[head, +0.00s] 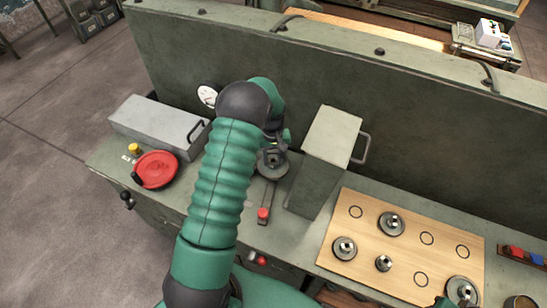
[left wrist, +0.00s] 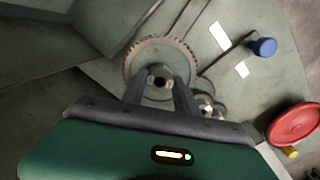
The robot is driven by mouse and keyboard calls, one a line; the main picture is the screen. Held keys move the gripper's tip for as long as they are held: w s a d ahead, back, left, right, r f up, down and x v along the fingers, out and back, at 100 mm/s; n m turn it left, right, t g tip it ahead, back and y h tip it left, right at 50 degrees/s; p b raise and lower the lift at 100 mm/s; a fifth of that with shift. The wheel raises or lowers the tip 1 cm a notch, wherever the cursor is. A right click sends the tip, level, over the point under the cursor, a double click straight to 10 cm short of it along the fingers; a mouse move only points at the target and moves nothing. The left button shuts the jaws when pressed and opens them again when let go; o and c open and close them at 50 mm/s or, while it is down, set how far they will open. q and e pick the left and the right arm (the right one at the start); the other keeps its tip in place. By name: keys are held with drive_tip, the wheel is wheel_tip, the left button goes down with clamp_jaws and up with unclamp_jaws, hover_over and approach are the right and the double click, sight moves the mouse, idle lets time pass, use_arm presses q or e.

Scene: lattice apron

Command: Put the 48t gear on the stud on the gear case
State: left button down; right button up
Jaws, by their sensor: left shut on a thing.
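My left gripper (head: 272,148) is shut on the hub of the 48t gear, a large grey toothed gear (left wrist: 133,62) lying flat below the fingers. In the head view the gear (head: 272,168) shows partly under my arm, over the bench between two grey boxes. In the left wrist view the fingers (left wrist: 160,82) are on both sides of the hub. Smaller gears (left wrist: 207,108) sit close beside it, partly hidden by the gripper. The stud is hidden, and I cannot tell whether the gear touches anything beneath it. My right gripper is not clearly in view.
A tall grey box (head: 325,150) with a handle stands right of the gripper, a long grey box (head: 158,125) left. A red disc (head: 155,168) and a red-ended lever (head: 263,214) are near. A wooden board (head: 360,275) with several gears lies right. A wall (head: 340,75) rises behind.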

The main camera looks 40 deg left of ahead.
use_arm(q)
drive_tip(key=shift+d+f, duration=0.15)
drive_tip(key=shift+f, duration=0.1)
idle(0.3)
drive_tip(key=shift+f+b, duration=0.7)
drive_tip(key=shift+f, duration=0.25)
idle(0.9)
drive_tip(key=shift+w, duration=0.1)
drive_tip(key=c, duration=1.4)
unclamp_jaws()
drive_tip(key=o, duration=0.5)
drive_tip(key=shift+o, duration=0.2)
drive_tip(key=shift+f, duration=0.1)
drive_tip(key=o, duration=0.6)
drive_tip(key=shift+c, duration=0.2)
